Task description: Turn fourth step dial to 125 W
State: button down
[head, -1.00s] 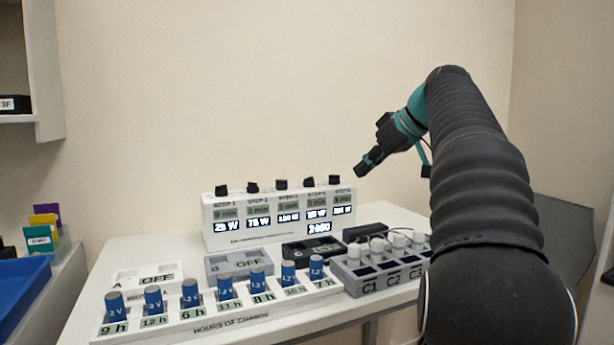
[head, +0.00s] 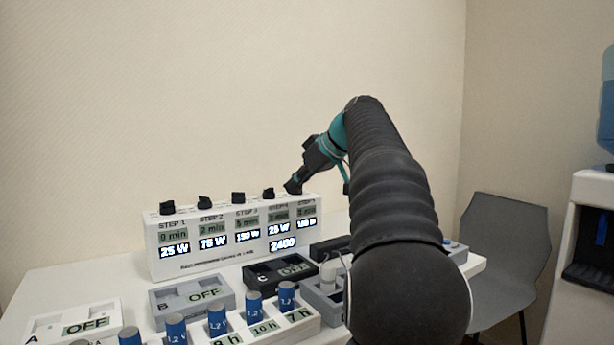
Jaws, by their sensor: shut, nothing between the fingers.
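The white step box (head: 200,262) stands at the back of the table, with a row of black dials on top and a lit display under each. The fourth step dial (head: 268,193) is near the right end. Its display (head: 278,229) seems to read 25 W, in small, slightly blurred digits. My gripper (head: 293,187) is shut and empty, pointing down-left, with its tip just right of the fourth dial. The tip covers the fifth dial's place; I cannot tell whether it touches a dial. The first three power displays read about 25 W, 75 W and 150 W.
In front of the box are a grey block B (head: 195,312), a black block C (head: 257,278) and a white block A (head: 50,325), each marked OFF. Blue cells (head: 286,296) stand in a white rack. A grey chair (head: 505,235) and a water dispenser (head: 590,240) are at right.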

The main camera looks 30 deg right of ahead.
aim_at(268, 196)
jog(key=w, duration=0.1)
jog(key=w+a+f, duration=0.1)
jog(key=w, duration=0.1)
jog(key=w+a, duration=0.1)
jog(key=shift+w+f, duration=0.15)
jog(key=shift+f, duration=0.25)
jog(key=shift+w+a, duration=0.2)
jog(key=shift+w, duration=0.35)
jog(key=shift+s, duration=0.1)
